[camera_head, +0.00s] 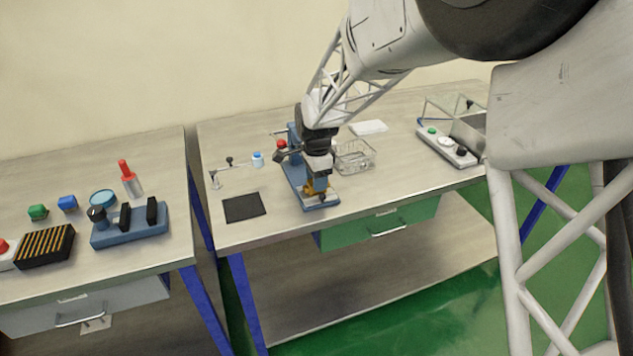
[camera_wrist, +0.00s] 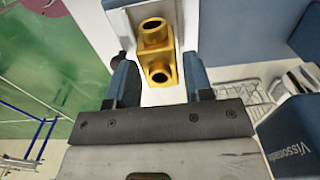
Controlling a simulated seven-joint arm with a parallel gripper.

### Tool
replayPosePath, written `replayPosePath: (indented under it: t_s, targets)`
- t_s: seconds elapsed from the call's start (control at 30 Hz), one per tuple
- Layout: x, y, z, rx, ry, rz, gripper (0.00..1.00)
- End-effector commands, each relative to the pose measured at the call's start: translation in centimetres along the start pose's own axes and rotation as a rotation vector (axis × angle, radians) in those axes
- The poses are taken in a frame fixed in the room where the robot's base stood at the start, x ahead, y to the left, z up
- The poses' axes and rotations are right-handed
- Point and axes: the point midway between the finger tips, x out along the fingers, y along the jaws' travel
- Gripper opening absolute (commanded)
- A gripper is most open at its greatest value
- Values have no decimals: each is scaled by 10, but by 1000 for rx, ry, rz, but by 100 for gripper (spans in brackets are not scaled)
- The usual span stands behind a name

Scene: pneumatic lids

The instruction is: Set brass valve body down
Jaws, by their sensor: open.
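The brass valve body (camera_wrist: 157,36) shows in the wrist view as a golden block with two round openings, on a pale surface with blue on either side. My gripper (camera_wrist: 157,62) is open, with a finger on each side of its lower part and visible gaps between. In the head view the valve body (camera_head: 309,186) is a small golden patch under my gripper (camera_head: 319,180), at the front of a blue fixture (camera_head: 295,181). My gripper hides much of it there. I cannot tell whether it is fully seated.
A black mat (camera_head: 244,207) lies left of the fixture with clear table around it. A wire basket (camera_head: 355,157) stands close on the right. A blue-capped jar (camera_head: 257,159) is behind left. A button panel (camera_head: 446,146) is further right. The left table (camera_head: 105,280) holds several parts.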

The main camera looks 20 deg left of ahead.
Motion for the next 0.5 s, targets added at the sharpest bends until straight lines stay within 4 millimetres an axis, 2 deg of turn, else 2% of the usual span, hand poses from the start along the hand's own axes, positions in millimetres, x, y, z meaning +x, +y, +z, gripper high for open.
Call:
replayPosePath:
  t_s: [0.5]
  targets:
    - [-77,0,0,0,0,-3,47]
